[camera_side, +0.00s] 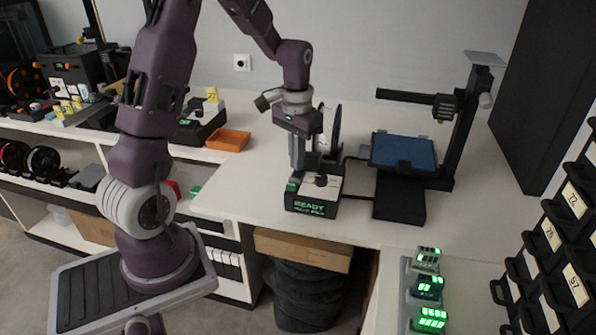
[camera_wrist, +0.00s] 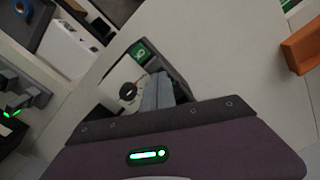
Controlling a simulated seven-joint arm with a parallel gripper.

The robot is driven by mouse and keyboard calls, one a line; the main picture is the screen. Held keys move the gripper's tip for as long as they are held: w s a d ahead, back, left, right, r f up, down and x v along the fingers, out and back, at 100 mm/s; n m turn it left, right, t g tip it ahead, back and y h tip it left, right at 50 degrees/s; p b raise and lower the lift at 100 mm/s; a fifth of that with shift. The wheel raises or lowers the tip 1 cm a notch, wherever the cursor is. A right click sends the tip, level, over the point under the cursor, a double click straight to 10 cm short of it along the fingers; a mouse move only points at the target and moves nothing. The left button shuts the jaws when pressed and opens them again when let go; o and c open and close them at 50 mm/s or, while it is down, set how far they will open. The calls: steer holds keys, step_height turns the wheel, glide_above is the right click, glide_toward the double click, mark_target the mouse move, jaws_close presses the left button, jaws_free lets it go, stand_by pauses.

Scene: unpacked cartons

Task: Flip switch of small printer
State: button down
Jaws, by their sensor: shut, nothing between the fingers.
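The small printer (camera_side: 318,192) is a black and white box on the white bench. Its front display glows green and reads READY, with a smaller second line I cannot read. A small green-lit switch (camera_side: 292,187) is at its left top corner; a green-lit part, likely this switch, shows in the wrist view (camera_wrist: 141,52). A dark round knob (camera_side: 321,181) is on the top, also in the wrist view (camera_wrist: 128,92). My gripper (camera_side: 297,172) is shut and empty, pointing down over the printer's left side near the switch. In the wrist view its fingers (camera_wrist: 157,88) are beside the knob. Contact is unclear.
A larger printer with a blue bed (camera_side: 404,151) stands close on the right. A spool (camera_side: 331,125) stands behind the small printer. An orange tray (camera_side: 228,140) lies at the back left. Green-lit modules (camera_side: 427,288) stand front right. The bench before the small printer is clear.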

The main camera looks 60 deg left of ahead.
mark_target(297, 174)
steer(key=shift+f, duration=0.9)
stand_by(0.4)
steer(key=shift+r, duration=3.55)
steer(key=s+d+r+m+t, duration=0.1)
steer(key=s+d+r+t, duration=0.1)
steer(key=s+d+r, duration=0.5)
steer(key=s+d+r+m+t, duration=0.2)
steer(key=s+d+t, duration=0.1)
steer(key=s+d, duration=0.7)
steer(key=shift+s+d+r+t, duration=0.25)
steer(key=shift+s+r+t, duration=0.1)
steer(key=shift+s, duration=0.55)
